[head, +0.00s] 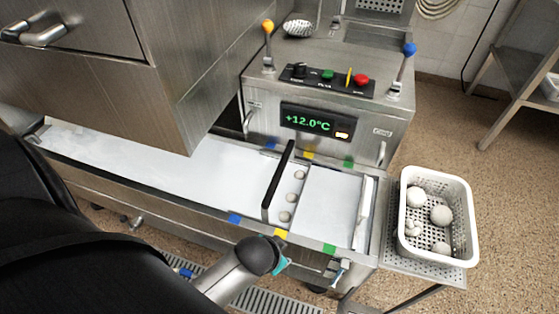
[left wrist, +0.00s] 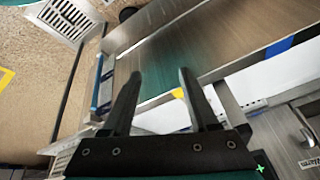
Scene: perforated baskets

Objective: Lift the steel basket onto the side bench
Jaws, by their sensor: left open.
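A perforated basket (head: 473,225) stands at the right on a perforated steel shelf (head: 393,262). The basket looks white, not bare steel, and holds several pale round lumps. A steel bench (head: 520,75) stands farther back at the right; I cannot tell whether it or the shelf is the side bench. My left gripper (left wrist: 158,85) is open and empty in the left wrist view, beside the machine's steel front edge near a yellow mark. In the head view a grey and teal arm part of mine shows near that edge, but no fingers are distinct. My right gripper is out of view.
A steel machine (head: 225,150) has a long white belt (head: 140,150), crossed by a black bar (head: 279,180) with several pale lumps beside it. Two levers and a +12.0°C display (head: 308,121) stand behind. Brown floor (head: 480,130) lies open at the right.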

